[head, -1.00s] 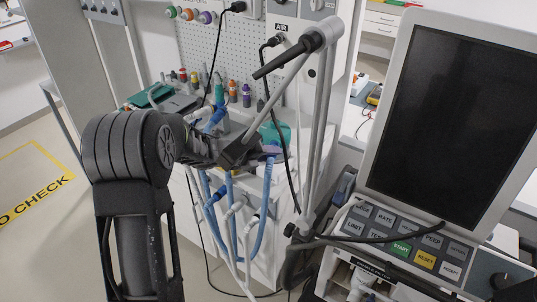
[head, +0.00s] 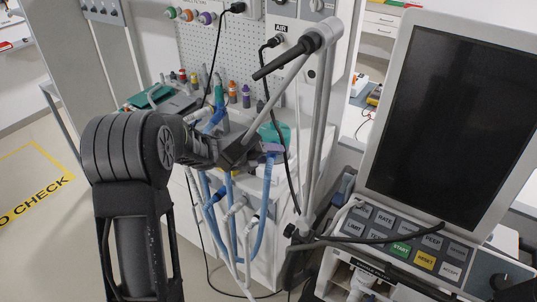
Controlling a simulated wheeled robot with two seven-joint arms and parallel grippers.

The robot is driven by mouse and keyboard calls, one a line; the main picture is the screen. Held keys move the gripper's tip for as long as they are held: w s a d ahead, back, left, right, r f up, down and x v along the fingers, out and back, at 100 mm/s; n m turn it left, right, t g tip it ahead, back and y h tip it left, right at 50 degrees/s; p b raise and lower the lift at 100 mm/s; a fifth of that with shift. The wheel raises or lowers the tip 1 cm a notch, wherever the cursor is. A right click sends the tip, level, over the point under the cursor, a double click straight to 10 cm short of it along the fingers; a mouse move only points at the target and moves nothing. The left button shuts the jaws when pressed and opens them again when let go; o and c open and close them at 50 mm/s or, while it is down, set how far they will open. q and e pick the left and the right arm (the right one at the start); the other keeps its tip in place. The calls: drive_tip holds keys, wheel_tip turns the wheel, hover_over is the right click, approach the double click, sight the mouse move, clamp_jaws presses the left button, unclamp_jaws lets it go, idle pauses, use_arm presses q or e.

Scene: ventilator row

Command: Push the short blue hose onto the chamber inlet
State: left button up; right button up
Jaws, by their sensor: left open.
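My left gripper (head: 252,145) reaches in from the left at the middle of the head view, open. Its fingers are beside the upper end of a blue hose (head: 266,195), near a purple piece (head: 273,147) and a teal part (head: 274,132). Whether they touch the hose is too small to tell. This hose hangs down and curves to the lower left among other blue and pale hoses (head: 212,215). I cannot tell which one is the short hose. The chamber inlet is not clearly visible; the gripper and hoses cover that area. My right gripper is not in view.
A grey support arm (head: 318,120) with a black handle (head: 285,65) rises just right of the gripper. A black cable (head: 277,105) hangs beside it. The ventilator screen (head: 450,120) and button panel (head: 403,240) stand at right. Small coloured bottles (head: 232,92) stand behind.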

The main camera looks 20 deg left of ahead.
use_arm(q)
drive_tip(key=v, duration=0.7)
drive_tip(key=shift+s+r, duration=0.2)
drive_tip(key=shift+s, duration=0.15)
drive_tip(key=shift+a, duration=0.15)
